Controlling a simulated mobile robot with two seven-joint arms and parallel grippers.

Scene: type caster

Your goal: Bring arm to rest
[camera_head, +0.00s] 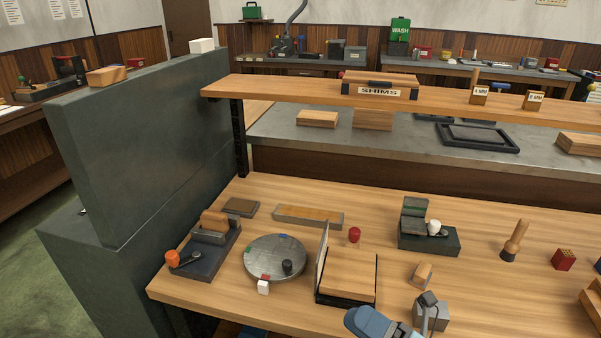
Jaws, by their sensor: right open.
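My right gripper (428,303) is at the bottom edge of the head view, right of the middle, with a blue part of my arm beside it. It is open, and I see nothing held in it. It is low in the picture, in front of a small wooden block (421,274) on the wooden bench (480,270). Most of my right arm is cut off by the lower edge. My left gripper is not in view.
A round grey plate (262,262), a wooden board in a dark frame (348,275), a dark fixture (428,235) and a wooden-handled tool (515,240) stand on the bench. A shelf (290,86) spans behind. A dark panel (150,140) rises at left.

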